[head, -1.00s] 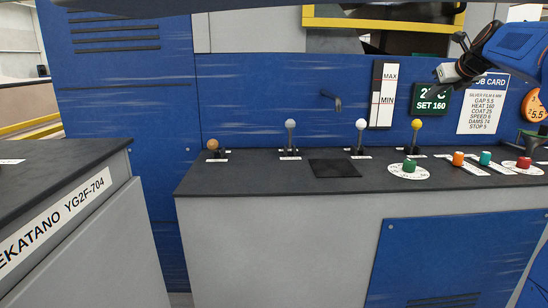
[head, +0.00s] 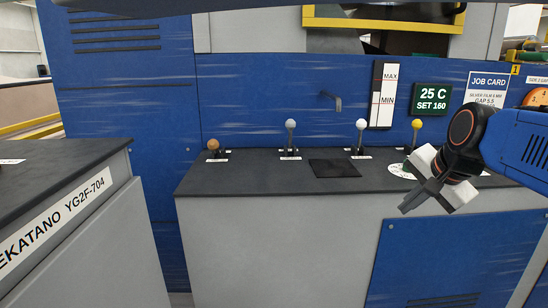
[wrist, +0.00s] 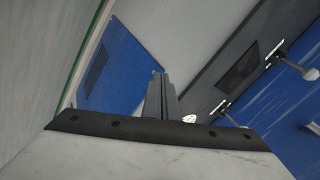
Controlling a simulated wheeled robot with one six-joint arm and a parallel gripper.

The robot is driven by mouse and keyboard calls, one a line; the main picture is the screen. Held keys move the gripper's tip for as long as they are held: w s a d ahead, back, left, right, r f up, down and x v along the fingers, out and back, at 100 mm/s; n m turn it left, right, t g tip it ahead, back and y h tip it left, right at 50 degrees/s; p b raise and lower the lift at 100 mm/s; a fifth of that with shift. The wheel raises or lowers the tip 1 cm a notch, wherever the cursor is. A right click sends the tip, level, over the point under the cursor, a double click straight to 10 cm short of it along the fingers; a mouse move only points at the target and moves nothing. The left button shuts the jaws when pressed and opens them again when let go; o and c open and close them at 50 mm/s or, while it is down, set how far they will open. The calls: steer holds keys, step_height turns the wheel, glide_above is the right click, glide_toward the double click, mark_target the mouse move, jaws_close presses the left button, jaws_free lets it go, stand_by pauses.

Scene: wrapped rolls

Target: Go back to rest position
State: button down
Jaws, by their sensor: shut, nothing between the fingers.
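My gripper (head: 412,201) is at the right of the head view, in front of the control counter's front edge, pointing down and to the left. Its fingers are together and hold nothing. In the wrist view the closed fingers (wrist: 161,98) stand in the middle, with the grey counter front and a blue panel (wrist: 112,65) beyond them. My gripper touches nothing that I can see. My arm hides the right part of the counter and most of the knobs there.
The dark counter (head: 255,180) carries several ball-topped levers, among them a yellow one (head: 416,124), and a black pad (head: 334,168). A job card (head: 487,88) is partly hidden. Another counter (head: 60,170) stands left, with a gap between.

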steer(key=s+a+f+n+g, duration=0.2)
steer(key=s+f+n, duration=1)
steer(key=s+f, duration=0.4)
steer(key=shift+s+a+h, duration=0.15)
steer(key=shift+s+h, duration=0.25)
steer(key=shift+s, duration=0.15)
